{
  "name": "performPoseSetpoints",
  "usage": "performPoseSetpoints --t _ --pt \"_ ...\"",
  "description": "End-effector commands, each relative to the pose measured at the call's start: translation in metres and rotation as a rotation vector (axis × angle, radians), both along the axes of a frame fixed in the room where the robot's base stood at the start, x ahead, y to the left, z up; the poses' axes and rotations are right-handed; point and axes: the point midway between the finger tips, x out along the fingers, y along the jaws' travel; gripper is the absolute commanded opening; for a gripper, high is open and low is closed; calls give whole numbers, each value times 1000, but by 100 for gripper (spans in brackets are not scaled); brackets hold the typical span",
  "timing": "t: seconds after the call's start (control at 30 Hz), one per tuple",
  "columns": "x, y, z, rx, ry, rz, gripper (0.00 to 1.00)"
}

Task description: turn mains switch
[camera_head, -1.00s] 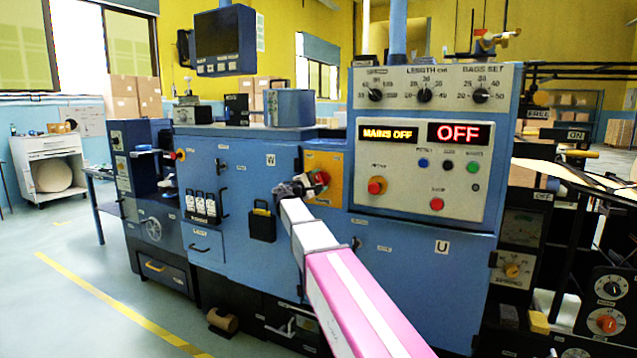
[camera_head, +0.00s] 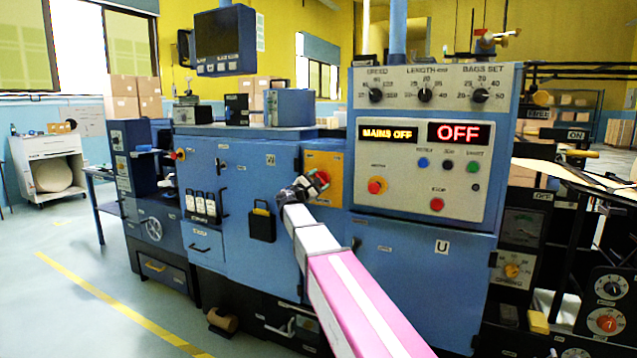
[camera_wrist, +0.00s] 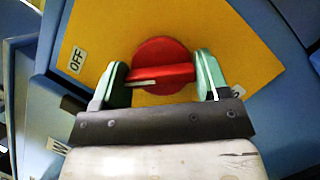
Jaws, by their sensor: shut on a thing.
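The mains switch is a red rotary knob (camera_wrist: 162,66) on a yellow plate (camera_wrist: 225,50), seen close in the wrist view. A white "OFF" label (camera_wrist: 77,60) is on the plate to the left. My gripper (camera_wrist: 160,80) has its green fingers on both sides of the knob and is shut on it. The pale mark on the knob points left, toward the label. In the head view the red knob (camera_head: 322,177) shows just past my gripper (camera_head: 305,187), on the yellow plate (camera_head: 328,160). The panel display (camera_head: 388,133) reads "MAINS OFF".
The grey control panel (camera_head: 420,190) with dials, buttons and a red "OFF" display (camera_head: 459,133) is right of the plate. A black holder (camera_head: 262,224) hangs on the blue cabinet door left of my arm. The floor at left (camera_head: 60,270) is clear.

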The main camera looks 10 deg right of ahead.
Motion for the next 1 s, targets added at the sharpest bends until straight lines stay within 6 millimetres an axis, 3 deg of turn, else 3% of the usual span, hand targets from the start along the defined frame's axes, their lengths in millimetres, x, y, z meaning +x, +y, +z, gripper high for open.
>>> performPoseSetpoints --t 0.13,0.17,0.2,0.23,0.63,1.0 --pt "0 0 -1 -2 4 0 44" --pt "0 0 -1 -1 3 0 78" --pt "0 0 -1 -1 3 0 91" --pt "0 0 -1 -1 3 0 94" --pt "-6 7 -3 0 1 0 94" --pt "-46 57 -21 -1 3 3 94"
